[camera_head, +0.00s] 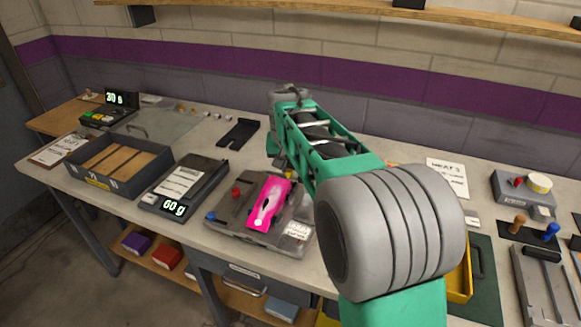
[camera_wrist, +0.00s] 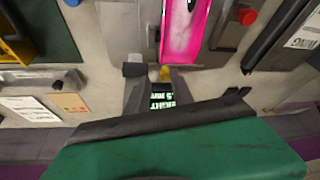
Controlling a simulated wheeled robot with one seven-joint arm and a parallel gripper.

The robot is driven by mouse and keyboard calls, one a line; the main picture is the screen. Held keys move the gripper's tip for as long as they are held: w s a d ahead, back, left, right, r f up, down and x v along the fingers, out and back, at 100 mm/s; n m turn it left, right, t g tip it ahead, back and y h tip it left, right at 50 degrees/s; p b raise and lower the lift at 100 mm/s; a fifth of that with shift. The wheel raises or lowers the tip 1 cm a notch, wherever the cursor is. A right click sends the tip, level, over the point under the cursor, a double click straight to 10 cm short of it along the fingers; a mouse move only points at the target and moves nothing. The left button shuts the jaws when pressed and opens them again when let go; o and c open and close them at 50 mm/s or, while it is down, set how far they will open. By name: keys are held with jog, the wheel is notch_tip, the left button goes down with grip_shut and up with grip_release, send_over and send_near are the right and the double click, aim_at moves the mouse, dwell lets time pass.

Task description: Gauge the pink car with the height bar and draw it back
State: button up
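The pink car (camera_head: 268,203) lies on a dark grey gauging station (camera_head: 225,230) at the middle of the bench. In the wrist view the car (camera_wrist: 185,30) is at the top, cut off by the frame edge. A yellow knob (camera_wrist: 165,73), likely on the height bar, is close to the car's end. A small display (camera_wrist: 170,100) with partly hidden text stands beyond it. My arm reaches over the bench and hides the station's far right side. My green hand (camera_wrist: 180,155) fills the bottom of the wrist view. My fingertips are not clearly visible in either view.
A scale reading 60 g (camera_head: 185,185) and a dark box (camera_head: 120,165) stand left of the station. A black notched plate (camera_head: 238,132) lies behind it. A red knob (camera_head: 236,192) and a blue knob (camera_head: 211,215) stand beside the car. A yellow tray (camera_head: 460,275) is at right.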

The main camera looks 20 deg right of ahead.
aim_at(289, 170)
jog(key=w+f, duration=0.2)
jog(key=shift+w+d+f, duration=0.1)
jog(key=shift+w+f, duration=0.2)
jog(key=shift+w, duration=0.05)
jog(key=shift+s+r, duration=0.15)
jog(key=shift+s, duration=0.15)
jog(key=shift+w+f, duration=0.2)
jog(key=shift+w, duration=0.05)
jog(key=shift+c, duration=1.1)
jog(key=shift+s, duration=0.1)
grip_shut()
